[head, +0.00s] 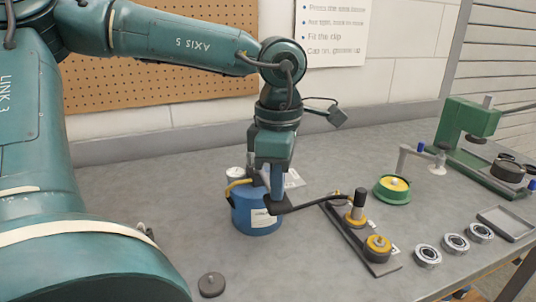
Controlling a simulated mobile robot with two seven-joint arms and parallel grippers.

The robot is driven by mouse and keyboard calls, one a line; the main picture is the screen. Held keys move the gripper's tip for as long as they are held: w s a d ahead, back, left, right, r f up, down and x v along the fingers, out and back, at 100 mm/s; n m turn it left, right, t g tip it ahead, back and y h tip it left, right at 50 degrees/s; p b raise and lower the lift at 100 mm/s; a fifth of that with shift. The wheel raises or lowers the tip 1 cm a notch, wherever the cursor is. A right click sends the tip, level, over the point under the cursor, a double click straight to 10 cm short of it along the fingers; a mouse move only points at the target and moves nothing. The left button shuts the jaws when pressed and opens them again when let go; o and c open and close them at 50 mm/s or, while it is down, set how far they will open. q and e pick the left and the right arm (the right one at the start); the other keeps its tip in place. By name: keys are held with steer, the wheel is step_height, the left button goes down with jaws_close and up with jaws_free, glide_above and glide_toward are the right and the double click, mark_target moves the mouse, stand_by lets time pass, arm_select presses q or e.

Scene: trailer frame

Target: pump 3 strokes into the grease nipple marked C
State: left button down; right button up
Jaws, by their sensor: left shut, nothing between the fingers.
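My left gripper (273,203) is shut and points down at a blue can (256,217) with a yellow hose or handle on its top. A dark bar or hose (318,201) runs from beside the gripper to a black cylinder (360,199) over a dark rail (345,228). I cannot tell whether the gripper touches the can or the bar. The rail carries yellow-topped round fittings (378,243), with small white labels (395,248) beside them. The letters are too small to read, so I cannot tell which fitting is C. My right gripper is not in view.
A green round part (392,189) with a yellow middle stands behind the rail. Several metal rings (427,255) and a grey tray (505,222) lie at the right. A green press (467,130) stands at the back right. A dark disc (211,284) lies in front; the bench left of the can is clear.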

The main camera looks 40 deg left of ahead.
arm_select(q)
steer(key=shift+r+p, duration=0.4)
steer(key=shift+r, duration=0.05)
steer(key=r+p, duration=0.2)
steer(key=r, duration=0.1)
steer(key=r+p, duration=0.2)
steer(key=shift+w+a+r, duration=0.1)
steer(key=shift+a, duration=0.15)
step_height(320, 180, up, 6)
steer(key=p, duration=0.4)
steer(key=shift+w+a, duration=0.1)
steer(key=shift+a, duration=0.05)
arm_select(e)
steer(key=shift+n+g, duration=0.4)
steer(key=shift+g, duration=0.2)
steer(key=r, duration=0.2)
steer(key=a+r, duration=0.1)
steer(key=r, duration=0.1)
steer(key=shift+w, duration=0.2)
